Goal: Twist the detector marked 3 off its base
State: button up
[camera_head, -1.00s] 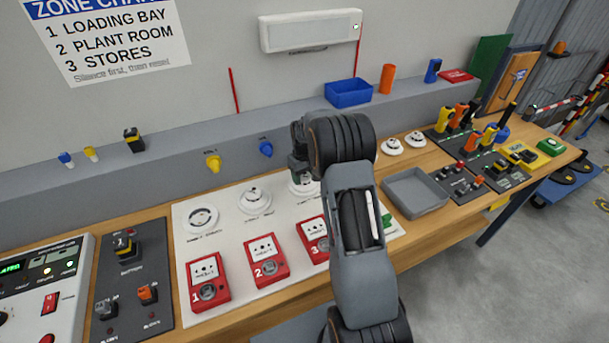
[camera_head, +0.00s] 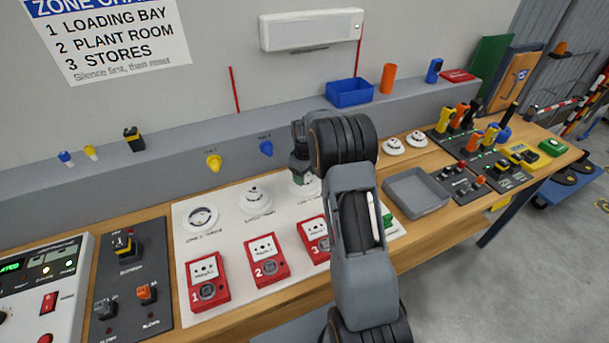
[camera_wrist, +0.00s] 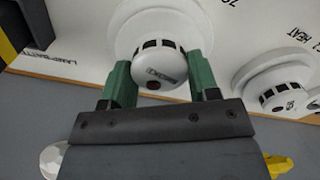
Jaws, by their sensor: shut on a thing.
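The white round detector (camera_wrist: 158,62) sits on its wider white base in the wrist view, between my two green fingers. My gripper (camera_wrist: 162,75) is shut on its sides; the mark on it is too small to read. In the head view my gripper (camera_head: 301,176) points down over the third position on the white panel (camera_head: 235,235). It hides most of that detector, and a piece of white rim (camera_head: 306,190) shows beside it. I cannot tell whether the detector has turned on its base.
A second detector (camera_head: 256,199) stands to the left, with an empty-looking ring base (camera_head: 201,218) beyond it. Red call points (camera_head: 268,259) line the panel's front. A grey tray (camera_head: 416,191) lies to the right, and two white discs (camera_head: 393,146) sit behind it.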

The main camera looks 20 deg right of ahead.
jog(key=shift+n, duration=1)
jog(key=shift+n, duration=1)
jog(key=shift+r, duration=0.2)
jog(key=shift+r+p, duration=1.6)
jog(key=shift+r, duration=1.2)
